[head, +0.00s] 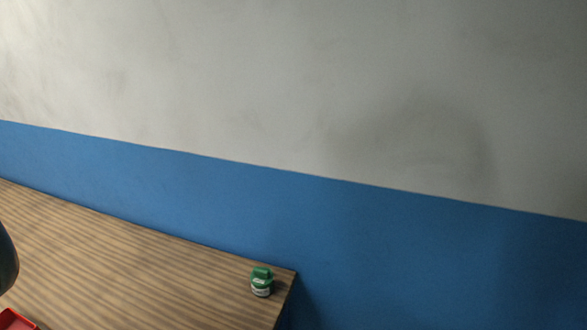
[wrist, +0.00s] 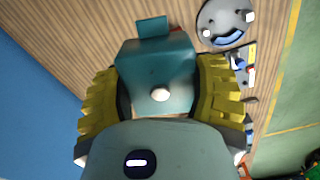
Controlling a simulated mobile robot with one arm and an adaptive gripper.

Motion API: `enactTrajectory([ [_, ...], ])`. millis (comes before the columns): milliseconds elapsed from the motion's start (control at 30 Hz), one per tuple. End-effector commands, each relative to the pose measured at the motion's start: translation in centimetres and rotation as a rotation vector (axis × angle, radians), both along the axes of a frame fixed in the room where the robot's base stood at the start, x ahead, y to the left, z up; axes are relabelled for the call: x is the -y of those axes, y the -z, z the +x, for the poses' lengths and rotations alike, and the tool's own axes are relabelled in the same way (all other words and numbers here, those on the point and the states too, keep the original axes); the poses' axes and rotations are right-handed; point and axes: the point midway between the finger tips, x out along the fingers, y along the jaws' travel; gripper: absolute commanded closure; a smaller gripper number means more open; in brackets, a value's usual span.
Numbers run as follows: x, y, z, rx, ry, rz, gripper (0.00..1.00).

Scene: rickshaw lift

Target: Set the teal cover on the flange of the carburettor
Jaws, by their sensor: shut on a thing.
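In the wrist view the teal cover (wrist: 158,68) is a boxy piece with a smaller teal tab at its far end and a pale round spot near its middle. My gripper (wrist: 158,90) has yellow ribbed fingers, one on each side of the cover, and is shut on it. The wooden bench top lies beyond the cover; the gap between them is hard to judge. I cannot clearly make out the carburettor or its flange in either view. The head view does not show my gripper or the cover.
In the wrist view a round grey dish (wrist: 211,18) with blue and white pieces lies at the upper right. Small mixed parts (wrist: 240,66) lie below it. In the head view a green jar (head: 262,283) stands at the bench's (head: 130,260) right corner. A red tray (head: 14,321) shows lower left.

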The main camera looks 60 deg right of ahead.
Motion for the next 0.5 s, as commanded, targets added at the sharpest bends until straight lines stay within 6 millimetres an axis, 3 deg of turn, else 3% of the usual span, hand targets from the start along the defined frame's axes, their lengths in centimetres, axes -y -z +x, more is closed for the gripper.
enactTrajectory([
  [267,-3.0,4.7,-3.3,-0.004,-0.063,-0.003,0.77],
  [500,-5.4,8.2,-7.5,-0.003,-0.121,-0.002,0.77],
])
